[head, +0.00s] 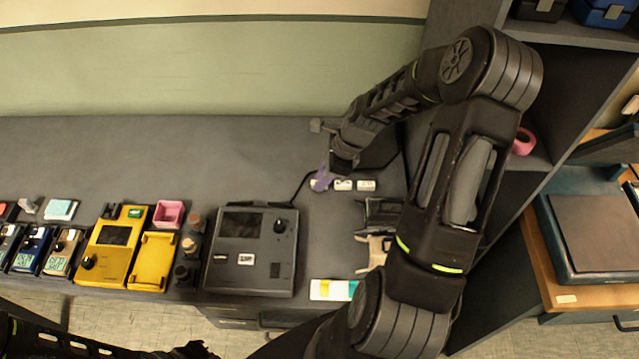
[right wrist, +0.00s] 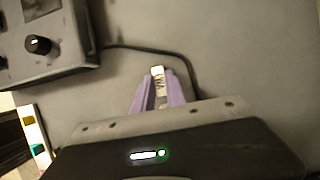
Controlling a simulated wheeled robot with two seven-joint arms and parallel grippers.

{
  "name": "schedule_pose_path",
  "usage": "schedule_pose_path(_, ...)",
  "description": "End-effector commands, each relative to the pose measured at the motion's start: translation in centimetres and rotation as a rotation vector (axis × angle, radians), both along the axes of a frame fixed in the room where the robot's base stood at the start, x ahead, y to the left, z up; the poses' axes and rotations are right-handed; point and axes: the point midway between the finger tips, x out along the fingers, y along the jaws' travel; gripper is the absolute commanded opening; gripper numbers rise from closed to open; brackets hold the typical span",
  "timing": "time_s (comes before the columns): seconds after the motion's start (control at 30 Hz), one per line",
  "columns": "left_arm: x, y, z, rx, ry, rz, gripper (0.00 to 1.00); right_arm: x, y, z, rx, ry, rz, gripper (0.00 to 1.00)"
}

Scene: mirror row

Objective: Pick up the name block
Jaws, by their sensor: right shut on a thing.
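Small white name blocks stand in a short row on the grey bench in the head view. The leftmost block (head: 316,185) is at the tip of my right gripper (head: 322,178), and its neighbours are a middle block (head: 343,185) and a right block (head: 366,185). In the right wrist view a white block with dark lettering (right wrist: 159,82) sits between the purple fingers of my right gripper (right wrist: 160,92), which is shut on it. I cannot tell whether it is clear of the bench. My left arm's dark end (head: 195,351) is cut off at the bottom edge; its jaws are unclear.
A dark grey device (head: 250,228) with a knob and a white label stands left of the row, its black cable curving behind. A yellow device (head: 112,240) and a pink box (head: 169,213) are farther left. Shelving (head: 545,70) rises at right. The back of the bench is clear.

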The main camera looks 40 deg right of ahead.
Motion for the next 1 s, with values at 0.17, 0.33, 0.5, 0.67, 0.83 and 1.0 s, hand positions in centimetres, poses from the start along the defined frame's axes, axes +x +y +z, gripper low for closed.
schedule_pose_path(0.17,0.0,0.0,0.0,0.0,0.0,0.0,0.0,0.0,0.0,0.0,0.0,0.0,0.0,0.0)
schedule_pose_path(0.33,0.0,0.0,0.0,0.0,0.0,0.0,0.0,0.0,0.0,0.0,0.0,0.0,0.0,0.0)
schedule_pose_path(0.5,0.0,0.0,0.0,0.0,0.0,0.0,0.0,0.0,0.0,0.0,0.0,0.0,0.0,0.0)
schedule_pose_path(0.67,0.0,0.0,0.0,0.0,0.0,0.0,0.0,0.0,0.0,0.2,-0.001,-0.001,0.0,0.0)
schedule_pose_path(0.83,0.0,0.0,-0.3,-0.001,-0.001,-0.001,0.0,0.1,0.0,1.6,-0.003,-0.003,0.0,0.0)
schedule_pose_path(1.0,0.1,0.0,-0.8,-0.002,-0.003,-0.001,0.0,0.1,-0.1,4.7,-0.004,-0.004,0.001,0.0)
